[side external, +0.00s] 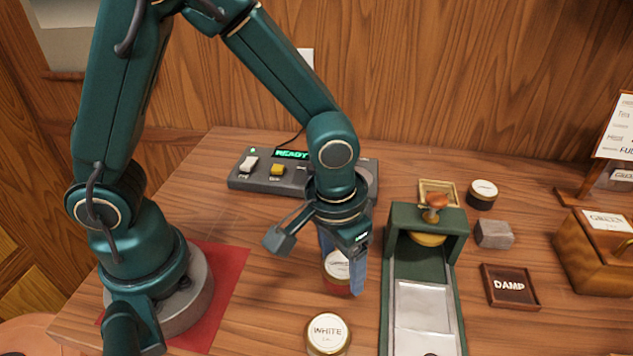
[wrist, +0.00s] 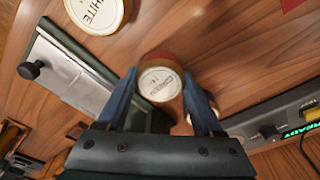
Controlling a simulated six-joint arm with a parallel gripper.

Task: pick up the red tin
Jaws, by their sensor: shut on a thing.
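The red tin (side external: 337,286) has a reddish side and a pale round lid with lettering too small to read surely. It also shows in the wrist view (wrist: 160,84), between the two blue fingers. My gripper (side external: 342,272) points down and is shut on it, with one finger on each side. In the side view the near finger hides part of the tin. I cannot tell whether its base touches the table. A second tin (side external: 328,334), with a pale lid marked WHITE, stands in front of it, and shows at the top of the wrist view (wrist: 97,12).
A green press (side external: 456,300) with a metal bed stands just right of my gripper. A control box (side external: 240,182) reading READY lies behind. Farther right are a dark tin (side external: 482,196), a grey block (side external: 494,234), a DAMP tray (side external: 515,303) and a wooden box (side external: 590,258).

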